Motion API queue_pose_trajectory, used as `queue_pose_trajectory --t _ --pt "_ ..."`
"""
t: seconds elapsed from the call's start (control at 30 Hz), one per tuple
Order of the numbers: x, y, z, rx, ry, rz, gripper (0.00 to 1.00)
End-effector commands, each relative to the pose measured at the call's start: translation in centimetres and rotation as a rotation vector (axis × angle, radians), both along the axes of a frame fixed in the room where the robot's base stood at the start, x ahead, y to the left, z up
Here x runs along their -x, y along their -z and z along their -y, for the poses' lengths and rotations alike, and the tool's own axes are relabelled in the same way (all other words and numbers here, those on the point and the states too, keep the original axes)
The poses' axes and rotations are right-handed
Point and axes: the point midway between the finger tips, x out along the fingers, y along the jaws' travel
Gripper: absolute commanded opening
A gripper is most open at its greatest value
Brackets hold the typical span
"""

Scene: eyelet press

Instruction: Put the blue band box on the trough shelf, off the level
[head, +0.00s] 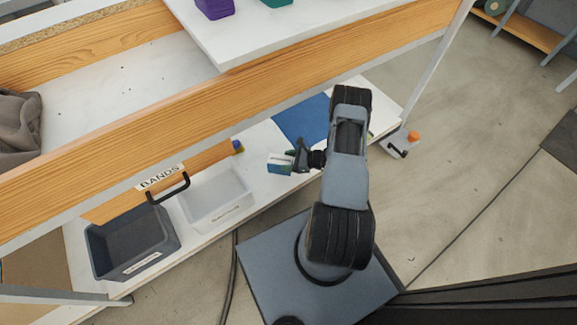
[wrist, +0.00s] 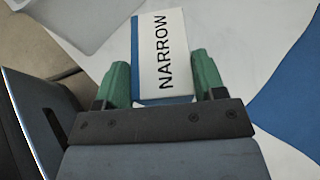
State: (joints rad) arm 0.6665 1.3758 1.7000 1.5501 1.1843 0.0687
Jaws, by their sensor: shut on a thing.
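The blue band box is white with a blue side band and the word NARROW on its face. It shows in the wrist view (wrist: 165,50) and, small, in the head view (head: 279,163). My gripper (wrist: 161,74) is shut on it, with a green finger at each side. I cannot tell whether the box touches that shelf. The trough (head: 120,85), with a pale floor and wooden sides, is above and to the left. I cannot make out a level.
A dark grey bin (head: 106,258) and a white bin (head: 241,207) stand on the lower shelf near a BANDS sign (head: 160,177). A blue mat (head: 301,118) lies beside my arm. A grey cloth (head: 17,128) lies in the trough's left end. The wooden rail (head: 190,107) overhangs the lower shelf.

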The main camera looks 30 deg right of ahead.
Motion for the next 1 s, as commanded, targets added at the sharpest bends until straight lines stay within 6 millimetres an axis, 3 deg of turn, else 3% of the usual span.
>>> queue_pose_trajectory --t 0.3,0.73,0.77,1.0 --pt "-0.4 3.5 0.2 0.0 0.0 0.001 0.36" --pt "-0.4 4.0 0.2 0.001 0.0 0.001 0.36" --pt "-0.4 3.8 0.2 0.001 0.0 0.001 0.66" --pt "-0.4 3.8 0.2 0.0 0.0 0.0 0.89"
